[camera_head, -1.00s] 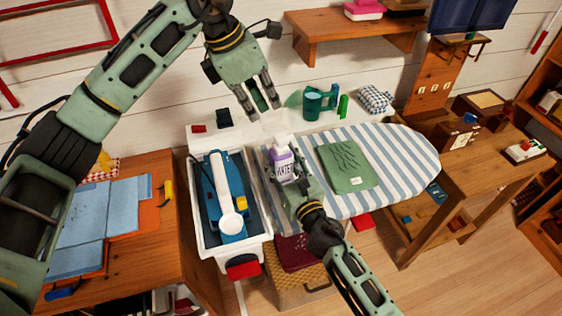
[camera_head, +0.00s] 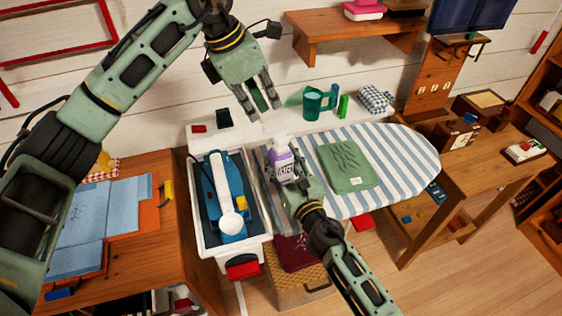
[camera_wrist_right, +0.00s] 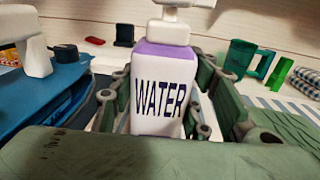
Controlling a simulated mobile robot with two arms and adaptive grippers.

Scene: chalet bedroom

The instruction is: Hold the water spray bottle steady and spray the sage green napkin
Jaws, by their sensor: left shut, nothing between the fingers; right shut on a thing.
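The water spray bottle (camera_head: 284,166) is white and purple with a "WATER" label and a white spray head. It stands upright at the left end of the striped ironing board, and it fills the middle of the right wrist view (camera_wrist_right: 163,95). My right gripper (camera_head: 290,181) is shut around the bottle's body, with fingers on both sides. The sage green napkin (camera_head: 346,167) lies folded flat on the board, right of the bottle; its edge shows in the right wrist view (camera_wrist_right: 290,128).
A blue iron (camera_head: 212,187) sits in a white tray (camera_head: 257,232) left of the bottle. A green jug (camera_head: 313,103), a green block (camera_head: 343,106) and a checked cloth (camera_head: 375,98) stand behind the board. The striped board (camera_head: 402,165) is bare right of the napkin.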

